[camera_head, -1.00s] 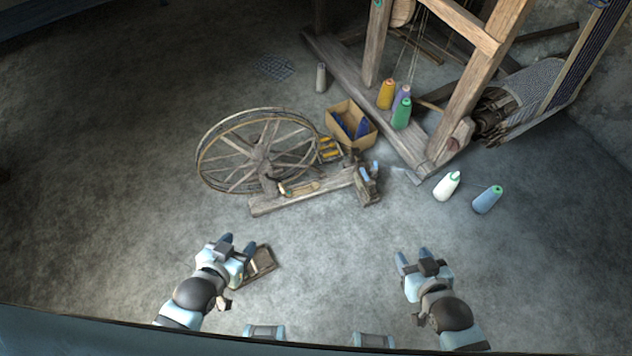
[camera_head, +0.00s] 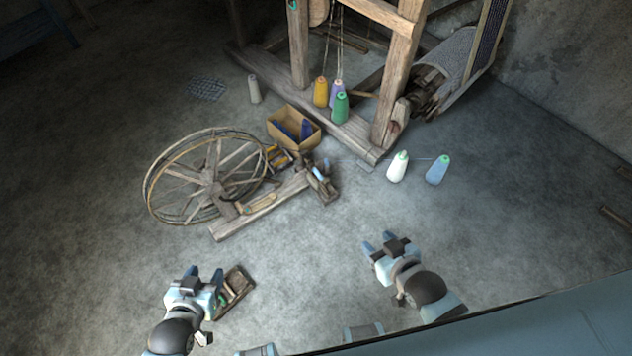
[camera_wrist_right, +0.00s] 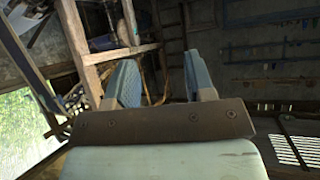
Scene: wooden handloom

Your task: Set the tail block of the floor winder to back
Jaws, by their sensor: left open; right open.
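The floor winder (camera_head: 258,212) stands on the stone floor left of centre in the head view. Its large spoked wheel (camera_head: 205,180) is at the left end of a wooden base beam. The tail block (camera_head: 320,183) appears to be the small wooden block at the beam's right end, with a bluish part on it. My left gripper (camera_head: 204,274) is open and empty, in front of the winder and below it in the picture. My right gripper (camera_head: 378,246) is open and empty, to the right and nearer than the tail block. The right wrist view shows its two open fingers (camera_wrist_right: 160,82) with nothing between them.
A wooden tray (camera_head: 236,286) lies beside my left gripper. A box (camera_head: 294,129) stands behind the winder. The loom frame (camera_head: 400,75) rises behind. The floor between my right gripper and the winder is clear.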

